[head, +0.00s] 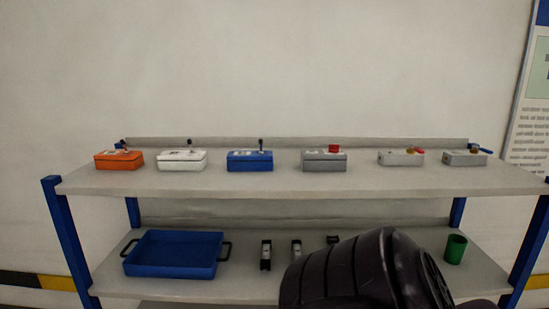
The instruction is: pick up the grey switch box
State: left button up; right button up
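A grey box with a red knob on top (324,161) sits on the upper shelf (290,184), right of the middle. It looks like the grey switch box. Two smaller light grey boxes stand to its right: one with brass and red parts (400,158), one with brass and blue parts (465,159). To its left is a blue box with a small black lever (250,161). Neither of my grippers shows. A dark part of my own arm covers the lower middle right of the view.
A white box (182,161) and an orange box (119,160) stand farther left. The lower shelf (110,274) holds a blue tray with handles (174,271), small black-and-white parts (266,255) and a green cup (455,249). The upper shelf's front strip is clear.

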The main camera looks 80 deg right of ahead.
aim_at(311, 160)
jog(key=z, duration=2.75)
jog(key=l, duration=0.15)
jog(key=u, duration=0.05)
